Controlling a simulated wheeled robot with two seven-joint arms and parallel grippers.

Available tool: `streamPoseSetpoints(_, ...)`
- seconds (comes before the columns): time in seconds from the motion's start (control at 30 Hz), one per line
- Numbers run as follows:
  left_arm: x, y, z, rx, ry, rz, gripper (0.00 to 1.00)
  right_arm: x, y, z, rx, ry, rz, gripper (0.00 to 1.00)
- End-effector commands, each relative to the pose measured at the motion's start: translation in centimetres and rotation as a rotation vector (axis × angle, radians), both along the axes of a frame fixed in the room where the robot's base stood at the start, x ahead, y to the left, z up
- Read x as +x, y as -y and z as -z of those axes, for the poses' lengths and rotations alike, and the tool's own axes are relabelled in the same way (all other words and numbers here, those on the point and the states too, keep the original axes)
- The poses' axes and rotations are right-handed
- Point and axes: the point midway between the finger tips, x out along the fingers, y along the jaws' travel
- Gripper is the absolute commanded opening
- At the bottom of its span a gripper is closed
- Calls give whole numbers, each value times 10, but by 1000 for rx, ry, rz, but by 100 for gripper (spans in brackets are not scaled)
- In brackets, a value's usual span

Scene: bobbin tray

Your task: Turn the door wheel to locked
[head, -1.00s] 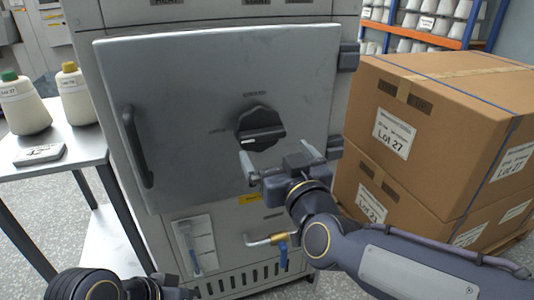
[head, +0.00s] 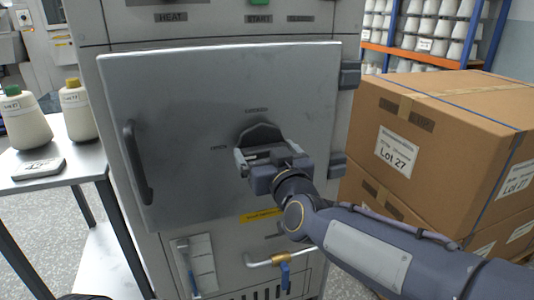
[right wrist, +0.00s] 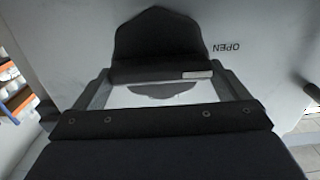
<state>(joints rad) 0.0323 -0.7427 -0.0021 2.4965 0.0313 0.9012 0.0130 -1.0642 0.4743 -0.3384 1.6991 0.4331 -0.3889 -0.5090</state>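The door wheel is a black lobed knob (head: 260,133) with a raised grip bar, on the grey oven door (head: 190,90). In the right wrist view the knob (right wrist: 160,38) appears upside down, and the white mark on its bar is at the end towards the OPEN label (right wrist: 226,47). My right gripper (head: 270,160) is at the knob, its fingers spread wide. In the right wrist view the fingers (right wrist: 163,82) stand at either end of the bar; whether they touch it is unclear. My left gripper is out of view.
The door has a black handle (head: 137,160) at left and hinges at right. Below it is a pipe with a blue valve lever (head: 285,275). Stacked cartons (head: 440,130) stand close on the right. A side table (head: 75,160) with two yarn cones is on the left.

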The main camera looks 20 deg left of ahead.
Motion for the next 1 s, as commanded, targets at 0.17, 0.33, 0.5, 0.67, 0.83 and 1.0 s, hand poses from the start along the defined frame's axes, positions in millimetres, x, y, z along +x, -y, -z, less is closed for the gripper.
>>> streamPoseSetpoints(0.17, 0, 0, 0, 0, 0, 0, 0, 0, 0, 0, 2, -1, 0, 72)
streamPoseSetpoints(0.33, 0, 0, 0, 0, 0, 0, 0, 0, 0, 0, 26, -17, 0, 72)
streamPoseSetpoints(0.5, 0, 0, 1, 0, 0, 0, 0, 0, 1, 1, 89, -61, 1, 72)
streamPoseSetpoints(0.67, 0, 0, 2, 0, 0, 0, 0, 1, 2, 1, 189, -129, 1, 72)
streamPoseSetpoints(0.83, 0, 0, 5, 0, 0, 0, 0, 1, 2, 1, 321, -217, 0, 72)
streamPoseSetpoints(1.0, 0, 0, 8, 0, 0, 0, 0, 2, 3, 2, 455, -307, 1, 72)
